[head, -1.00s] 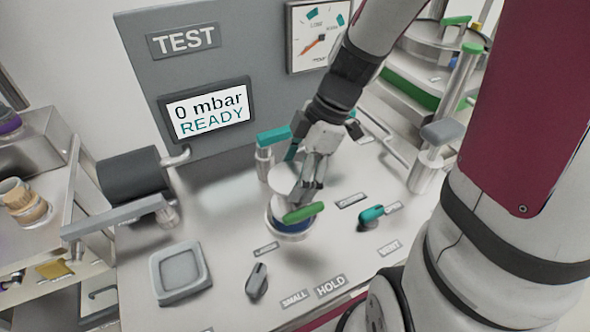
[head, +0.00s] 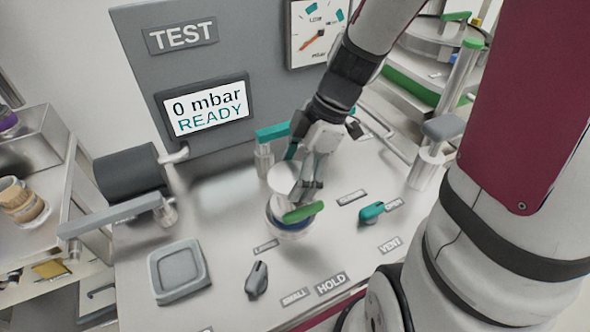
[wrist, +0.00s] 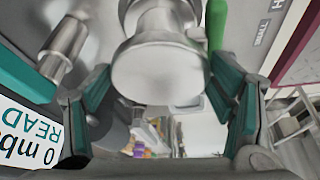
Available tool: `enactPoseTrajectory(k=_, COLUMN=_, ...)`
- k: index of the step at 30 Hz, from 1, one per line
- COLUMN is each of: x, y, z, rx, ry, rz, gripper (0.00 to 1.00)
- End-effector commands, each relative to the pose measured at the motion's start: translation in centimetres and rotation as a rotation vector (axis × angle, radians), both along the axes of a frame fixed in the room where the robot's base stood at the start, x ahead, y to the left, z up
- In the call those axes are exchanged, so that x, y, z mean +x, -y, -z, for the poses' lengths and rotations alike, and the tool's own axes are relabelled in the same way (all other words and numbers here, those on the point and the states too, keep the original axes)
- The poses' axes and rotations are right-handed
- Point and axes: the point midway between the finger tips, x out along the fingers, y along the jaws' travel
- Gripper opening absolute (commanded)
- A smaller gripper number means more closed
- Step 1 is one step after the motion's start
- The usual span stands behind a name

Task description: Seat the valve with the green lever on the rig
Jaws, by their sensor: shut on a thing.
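The valve is a pale metal body (wrist: 155,70) with a green lever (head: 303,212). It also shows in the head view, where its pale round part (head: 284,180) is beside the fingers. My gripper (head: 305,182) is shut on the valve, with a finger on each side of it in the wrist view. The green lever (wrist: 217,25) shows at the top of the wrist view. The valve is over the front middle of the rig's grey top (head: 225,275). A blue band shows below the lever. The valve's underside is hidden, so I cannot tell whether it touches the rig.
A teal-handled clamp (head: 272,133) stands close behind the valve; a grey-handled one (head: 443,129) is to the right. A teal knob (head: 372,211), a dark knob (head: 257,279) and a square grey tray (head: 179,271) are on the top. The screen (head: 207,107) reads 0 mbar READY.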

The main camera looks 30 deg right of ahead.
Motion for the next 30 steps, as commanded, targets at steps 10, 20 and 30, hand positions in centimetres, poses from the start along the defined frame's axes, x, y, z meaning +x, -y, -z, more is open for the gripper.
enactPoseTrajectory(k=10, x=0.1, y=0.0, z=0.5, rx=0.0, ry=0.002, rz=0.001, gripper=0.15)
enactPoseTrajectory(k=20, x=0.1, y=0.0, z=1.1, rx=0.0, ry=0.002, rz=0.001, gripper=0.15)
enactPoseTrajectory(k=30, x=0.1, y=0.0, z=1.6, rx=0.0, ry=0.001, rz=0.002, gripper=0.15)
